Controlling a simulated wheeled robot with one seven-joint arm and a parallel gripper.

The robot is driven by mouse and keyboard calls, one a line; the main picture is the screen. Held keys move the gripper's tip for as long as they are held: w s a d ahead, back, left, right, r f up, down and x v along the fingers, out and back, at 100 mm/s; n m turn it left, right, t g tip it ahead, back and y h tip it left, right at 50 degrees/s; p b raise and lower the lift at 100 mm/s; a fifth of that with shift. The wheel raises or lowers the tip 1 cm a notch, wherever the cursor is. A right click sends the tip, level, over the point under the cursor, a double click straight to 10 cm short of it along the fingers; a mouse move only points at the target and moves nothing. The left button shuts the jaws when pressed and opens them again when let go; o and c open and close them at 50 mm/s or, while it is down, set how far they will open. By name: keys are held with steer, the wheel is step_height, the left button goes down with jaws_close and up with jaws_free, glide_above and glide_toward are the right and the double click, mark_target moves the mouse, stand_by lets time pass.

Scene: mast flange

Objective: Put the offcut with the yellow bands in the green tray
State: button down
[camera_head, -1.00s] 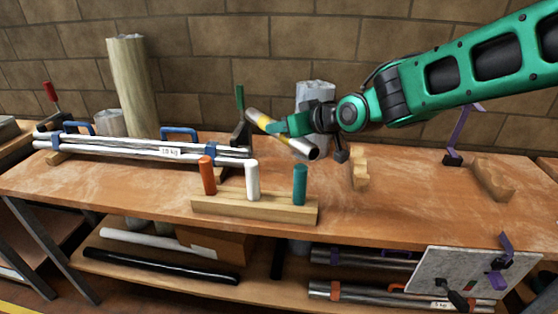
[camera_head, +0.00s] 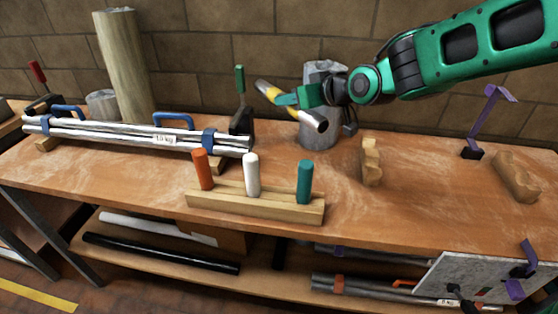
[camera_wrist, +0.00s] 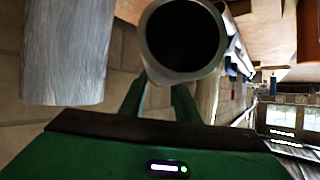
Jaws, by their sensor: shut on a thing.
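In the wrist view the open, hollow end of the offcut (camera_wrist: 184,72) fills the upper middle, between my gripper's fingers (camera_wrist: 160,100). The fingers hide the middle of the offcut. I see no green tray in these frames.
The bench (camera_head: 120,178) holds a bundle of strapped tubes (camera_head: 120,134), a wooden block with orange, white and green pegs (camera_head: 255,205), wooden cradles (camera_head: 371,162) and clamps. A grey cylinder (camera_head: 322,75) stands close behind my gripper. A grey panel (camera_head: 470,275) hangs at the front right.

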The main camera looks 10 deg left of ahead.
mark_target(289, 164)
step_height(289, 164, down, 18)
steer(key=shift+r, duration=0.1)
stand_by(0.5)
steer(key=c, duration=1.3)
jaws_free()
steer(key=shift+c, duration=0.2)
